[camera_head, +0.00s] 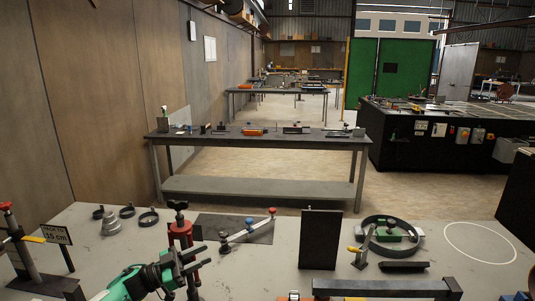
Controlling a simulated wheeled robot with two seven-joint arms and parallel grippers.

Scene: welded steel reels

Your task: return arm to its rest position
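My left gripper (205,256) reaches in from the bottom left on a green and black arm. My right gripper is not in view. A large dark steel ring (372,247) lies at the right of the bench with a green and grey part inside it.
Several small dark rings (148,217) lie at the left. A black upright panel (320,240) stands mid-bench, with a red-and-blue-knobbed clamp (248,231) left of it. A white circle (480,243) marks bare bench at the right. A sign (56,234) stands far left.

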